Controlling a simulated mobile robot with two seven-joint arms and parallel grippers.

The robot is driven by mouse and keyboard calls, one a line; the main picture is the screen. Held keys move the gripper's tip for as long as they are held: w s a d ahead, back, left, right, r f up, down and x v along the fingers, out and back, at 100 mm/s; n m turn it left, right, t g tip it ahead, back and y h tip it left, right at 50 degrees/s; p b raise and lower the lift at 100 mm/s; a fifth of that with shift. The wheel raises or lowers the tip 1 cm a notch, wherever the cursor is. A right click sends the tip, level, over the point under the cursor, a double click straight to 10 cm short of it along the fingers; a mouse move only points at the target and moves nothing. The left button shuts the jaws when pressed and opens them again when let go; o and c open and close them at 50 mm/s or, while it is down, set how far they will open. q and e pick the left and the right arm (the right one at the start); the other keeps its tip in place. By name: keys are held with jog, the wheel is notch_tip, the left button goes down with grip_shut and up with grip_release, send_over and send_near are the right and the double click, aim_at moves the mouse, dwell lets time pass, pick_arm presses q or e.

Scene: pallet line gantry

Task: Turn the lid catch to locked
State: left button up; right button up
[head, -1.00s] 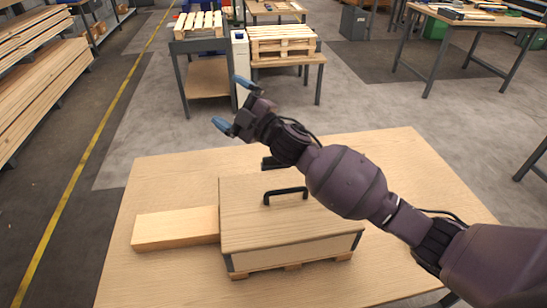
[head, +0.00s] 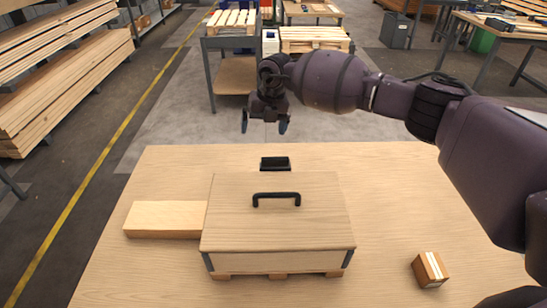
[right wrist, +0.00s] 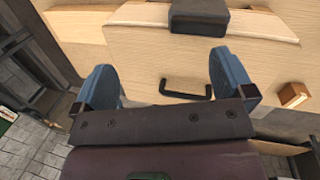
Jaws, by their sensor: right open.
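A pale wooden box with a flat lid (head: 240,225) stands on the table, with a black bar handle (head: 276,196) on the lid. A dark block, apparently the lid catch (head: 275,163), sits at the lid's far edge; its turned position cannot be told. In the right wrist view the dark catch (right wrist: 198,17) is at the top and the handle (right wrist: 185,94) lower. My right gripper (head: 264,123) is open and empty, fingers pointing down, above and beyond the catch and apart from it. My left gripper is not in view.
A wooden plank (head: 165,218) lies against the box's left side. A small brown carton (head: 430,268) lies on the table (head: 400,190) at the right front. The table around them is clear. Stacked pallets (head: 313,38) and a workbench stand beyond.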

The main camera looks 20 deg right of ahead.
aim_at(275, 158)
jog(key=d+f, duration=0.1)
jog(key=f, duration=0.2)
jog(key=s+d+f+m+h, duration=0.1)
jog(key=f, duration=0.2)
jog(key=f+g+h+b, duration=0.1)
jog(key=f, duration=0.3)
jog(key=shift+s+d+m, duration=0.2)
jog(key=shift+d+m, duration=0.2)
jog(key=shift+f, duration=0.55)
jog(key=shift+c, duration=0.2)
jog(key=c, duration=0.6)
